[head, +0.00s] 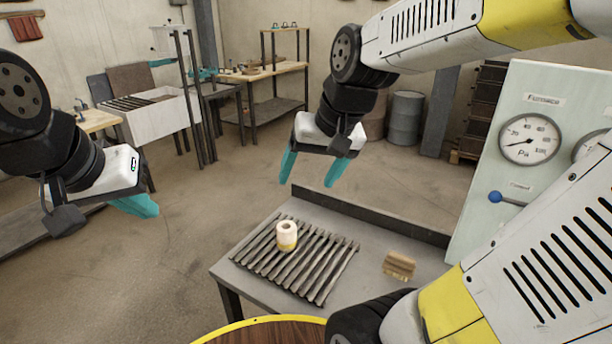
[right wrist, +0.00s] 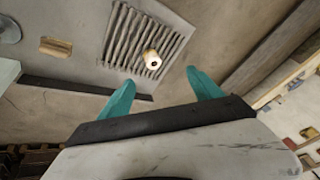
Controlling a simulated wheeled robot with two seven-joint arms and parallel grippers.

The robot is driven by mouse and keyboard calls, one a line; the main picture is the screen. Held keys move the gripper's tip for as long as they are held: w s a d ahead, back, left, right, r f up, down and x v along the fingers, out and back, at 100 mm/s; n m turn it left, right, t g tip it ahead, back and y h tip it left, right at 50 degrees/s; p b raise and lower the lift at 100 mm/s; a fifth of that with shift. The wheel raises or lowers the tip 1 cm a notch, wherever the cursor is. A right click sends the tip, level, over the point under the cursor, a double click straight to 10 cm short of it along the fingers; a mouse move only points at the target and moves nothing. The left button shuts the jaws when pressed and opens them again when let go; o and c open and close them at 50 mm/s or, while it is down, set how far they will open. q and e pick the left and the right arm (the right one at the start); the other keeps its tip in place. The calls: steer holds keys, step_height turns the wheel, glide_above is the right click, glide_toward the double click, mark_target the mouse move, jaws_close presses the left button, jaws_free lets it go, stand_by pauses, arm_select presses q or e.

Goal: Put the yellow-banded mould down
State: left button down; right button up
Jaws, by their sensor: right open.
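The yellow-banded mould (head: 287,236) is a small cream cylinder with a yellow band low on its side. It stands upright on the slatted metal rack (head: 318,284) on the grey table. It also shows in the right wrist view (right wrist: 152,59), resting on the slats. My right gripper (head: 309,172) is open and empty, above and beyond the mould, with clear space between them. Its two teal fingers (right wrist: 162,90) are spread in the right wrist view. My left gripper (head: 142,207) is at the left, apart from the table; its fingers overlap in view.
A tan ridged block (head: 399,265) lies on the grey table (head: 248,284) right of the rack. A raised dark edge (head: 370,214) runs along the table's far side. A gauge panel (head: 535,150) with a blue-knobbed lever stands at the right. Workbenches (head: 262,75) stand behind, across open floor.

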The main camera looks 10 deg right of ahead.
steer(key=s+r+n+t, duration=0.1)
steer(key=s, duration=0.5)
steer(key=shift+d+r+t, duration=0.2)
steer(key=shift+r+t, duration=0.1)
stand_by(0.8)
